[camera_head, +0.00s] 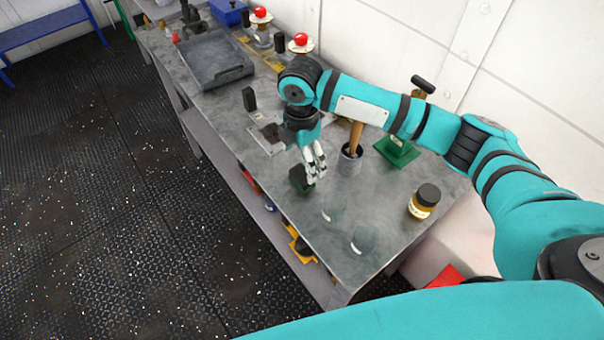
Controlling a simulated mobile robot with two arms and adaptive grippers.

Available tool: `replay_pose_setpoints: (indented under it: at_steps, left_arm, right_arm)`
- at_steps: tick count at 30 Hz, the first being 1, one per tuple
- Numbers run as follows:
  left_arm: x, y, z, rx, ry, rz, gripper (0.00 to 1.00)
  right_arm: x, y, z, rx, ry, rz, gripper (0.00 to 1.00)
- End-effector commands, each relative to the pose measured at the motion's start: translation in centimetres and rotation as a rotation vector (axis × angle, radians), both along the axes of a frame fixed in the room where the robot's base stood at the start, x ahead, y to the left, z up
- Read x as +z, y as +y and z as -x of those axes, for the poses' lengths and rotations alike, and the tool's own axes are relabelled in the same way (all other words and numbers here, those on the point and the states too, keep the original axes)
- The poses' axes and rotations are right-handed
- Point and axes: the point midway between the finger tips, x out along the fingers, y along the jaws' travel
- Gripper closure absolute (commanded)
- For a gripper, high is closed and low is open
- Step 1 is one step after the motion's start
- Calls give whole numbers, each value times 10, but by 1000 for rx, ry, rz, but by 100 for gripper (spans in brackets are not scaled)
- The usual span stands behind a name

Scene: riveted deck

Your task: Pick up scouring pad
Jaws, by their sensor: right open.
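A small dark green block, which looks like the scouring pad (299,180), lies on the grey metal workbench (385,205) near its front edge. My right gripper (316,174) is open, with its pale fingers pointing down just right of the pad. The fingers overlap the pad's right side in this view; I cannot tell whether they touch it. My left gripper is not in view.
A cup with a wooden handle (355,138), a green stand (398,152) and a black-lidded jar (423,201) stand right of the gripper. Two clear glasses (364,240) are nearer. A grey tray (205,65) lies farther back.

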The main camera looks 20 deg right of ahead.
Motion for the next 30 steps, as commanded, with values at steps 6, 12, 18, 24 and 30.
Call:
replay_pose_setpoints:
  at_steps: [6,12,18,24,30]
  left_arm:
    - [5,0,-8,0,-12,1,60]
    - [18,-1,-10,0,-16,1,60]
    - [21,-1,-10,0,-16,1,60]
    - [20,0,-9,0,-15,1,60]
    - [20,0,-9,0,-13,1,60]
  right_arm:
    - [-16,0,0,0,0,0,13]
    - [-40,-2,-2,-2,3,1,13]
    - [-65,-2,-2,1,0,1,13]
    - [-68,-2,-3,1,-2,0,13]
    - [-67,-2,-3,1,-2,-1,32]
